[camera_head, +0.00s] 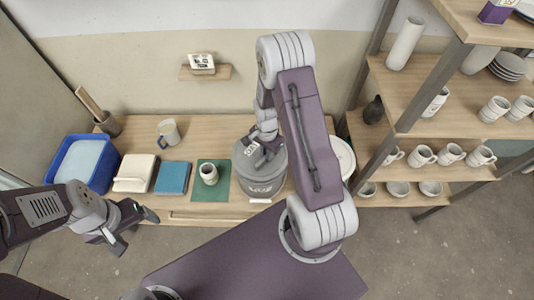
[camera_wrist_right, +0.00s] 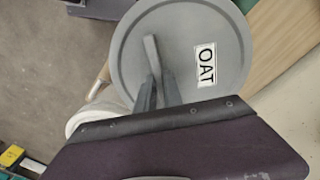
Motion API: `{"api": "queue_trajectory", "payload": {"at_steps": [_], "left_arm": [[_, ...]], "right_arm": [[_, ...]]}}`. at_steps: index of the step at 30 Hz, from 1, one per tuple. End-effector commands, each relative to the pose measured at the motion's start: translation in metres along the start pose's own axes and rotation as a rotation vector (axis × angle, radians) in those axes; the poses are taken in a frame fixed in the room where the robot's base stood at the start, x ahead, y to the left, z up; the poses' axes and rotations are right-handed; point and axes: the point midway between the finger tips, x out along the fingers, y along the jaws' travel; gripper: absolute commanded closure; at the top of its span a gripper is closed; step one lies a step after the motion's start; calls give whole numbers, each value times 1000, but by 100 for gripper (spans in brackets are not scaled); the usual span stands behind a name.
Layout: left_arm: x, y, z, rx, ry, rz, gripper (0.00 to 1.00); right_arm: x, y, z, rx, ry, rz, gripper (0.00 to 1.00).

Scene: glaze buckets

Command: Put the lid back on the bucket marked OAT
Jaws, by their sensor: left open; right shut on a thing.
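A grey bucket (camera_head: 262,187) stands on the wooden bench; its front marking is too small to read. A round grey lid (camera_head: 244,160) is over the bucket's top in the head view. In the right wrist view the lid (camera_wrist_right: 200,35) carries a white label reading OAT and has a bar handle (camera_wrist_right: 151,52). My right gripper (camera_wrist_right: 158,85) is shut on this handle. My arm hides part of the lid and bucket, and I cannot tell whether the lid touches the rim. My left gripper (camera_head: 133,228) is open and empty, at the bench's front left.
Left of the bucket are a small cup on a green mat (camera_head: 211,193), a blue book (camera_head: 173,178), a white book (camera_head: 134,172), a mug (camera_head: 169,132) and a blue tub (camera_head: 63,158). A white round thing (camera_head: 343,155) lies to the right, near shelves of cups (camera_head: 450,125).

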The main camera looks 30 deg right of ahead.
Motion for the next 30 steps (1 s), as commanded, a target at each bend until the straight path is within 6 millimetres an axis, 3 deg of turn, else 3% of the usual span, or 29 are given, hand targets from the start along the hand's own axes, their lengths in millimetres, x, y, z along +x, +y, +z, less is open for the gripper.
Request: {"api": "queue_trajectory", "payload": {"at_steps": [30], "left_arm": [[7, 0, 1, 0, 0, 0, 16]], "right_arm": [[10, 0, 0, 0, 0, 0, 100]]}}
